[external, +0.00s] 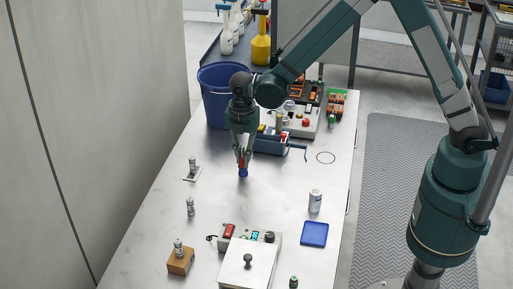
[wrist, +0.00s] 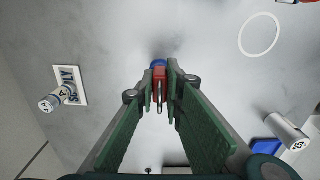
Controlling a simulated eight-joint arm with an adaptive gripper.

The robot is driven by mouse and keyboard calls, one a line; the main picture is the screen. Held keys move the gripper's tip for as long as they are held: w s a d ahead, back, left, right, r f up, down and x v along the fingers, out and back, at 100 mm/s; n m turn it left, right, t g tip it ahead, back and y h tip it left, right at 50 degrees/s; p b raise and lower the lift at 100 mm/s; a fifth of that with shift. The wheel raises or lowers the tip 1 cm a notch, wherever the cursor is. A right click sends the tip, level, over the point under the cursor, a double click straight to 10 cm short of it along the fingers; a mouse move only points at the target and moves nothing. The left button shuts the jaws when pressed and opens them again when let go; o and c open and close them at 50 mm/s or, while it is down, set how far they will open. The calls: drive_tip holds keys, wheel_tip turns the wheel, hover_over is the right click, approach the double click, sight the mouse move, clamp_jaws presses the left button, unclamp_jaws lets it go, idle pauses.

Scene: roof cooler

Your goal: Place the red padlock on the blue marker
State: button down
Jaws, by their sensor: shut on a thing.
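My gripper (external: 242,164) points down over the middle of the metal table. Its fingers are shut on the red padlock (wrist: 160,83), which shows as a small red body with a grey metal shackle between the fingertips. The padlock is mostly hidden by the fingers in the external view. A small blue thing, which looks like the blue marker (external: 243,174), is directly below the fingertips. It also shows in the wrist view (wrist: 158,64), just past the red body. I cannot tell whether the padlock touches it.
A blue bin (external: 215,108) and a blue toolbox (external: 268,146) stand behind. Small cylinders are at left, one by a card (external: 190,177) and one on a wooden block (external: 180,265). A can (external: 315,201), a blue tray (external: 314,235) and a pale box (external: 248,272) are nearer. Table around my gripper is clear.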

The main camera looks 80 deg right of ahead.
drive_tip(key=shift+f, duration=0.15)
drive_tip(key=c, duration=2.4)
unclamp_jaws()
drive_tip(key=shift+r, duration=0.2)
wheel_tip(320, 180, up, 12)
drive_tip(key=shift+f, duration=0.1)
